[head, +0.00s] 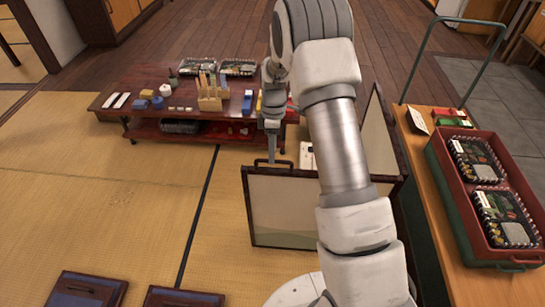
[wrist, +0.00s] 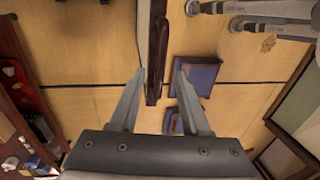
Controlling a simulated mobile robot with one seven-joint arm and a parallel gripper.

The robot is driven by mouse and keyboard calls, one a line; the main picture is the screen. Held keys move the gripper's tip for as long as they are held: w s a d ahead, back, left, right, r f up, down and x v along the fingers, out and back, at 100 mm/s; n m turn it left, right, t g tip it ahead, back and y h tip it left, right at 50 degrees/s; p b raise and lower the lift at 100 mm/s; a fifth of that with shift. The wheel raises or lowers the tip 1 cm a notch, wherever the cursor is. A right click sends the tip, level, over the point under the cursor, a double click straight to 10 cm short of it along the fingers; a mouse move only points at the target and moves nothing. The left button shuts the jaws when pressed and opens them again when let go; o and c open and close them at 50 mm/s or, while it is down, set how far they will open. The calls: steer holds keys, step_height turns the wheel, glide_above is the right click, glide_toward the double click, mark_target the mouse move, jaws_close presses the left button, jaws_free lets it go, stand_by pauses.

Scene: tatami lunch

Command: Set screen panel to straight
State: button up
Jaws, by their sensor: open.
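The folding screen stands on the tatami at the centre of the head view. Its front panel (head: 283,212) has a pale face and dark frame, with a dark handle on its top edge. Another panel (head: 377,137) stands at an angle behind my arm, which hides part of the screen. My gripper (head: 272,158) points down above the front panel's top edge, by the handle. In the wrist view my gripper (wrist: 159,75) is open, with a dark bar, seemingly the screen's handle or edge (wrist: 156,60), between its fingers. I cannot tell whether they touch it.
A low table (head: 150,85) with blocks, bottles and food trays stands at the back left. A wooden bench (head: 430,190) at right carries a red crate (head: 440,150) with two packed trays. Open tatami (head: 110,190) lies left of the screen.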

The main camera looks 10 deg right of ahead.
steer(key=shift+s+f, duration=0.15)
steer(key=shift+f, duration=0.6)
jaws_close()
stand_by(0.9)
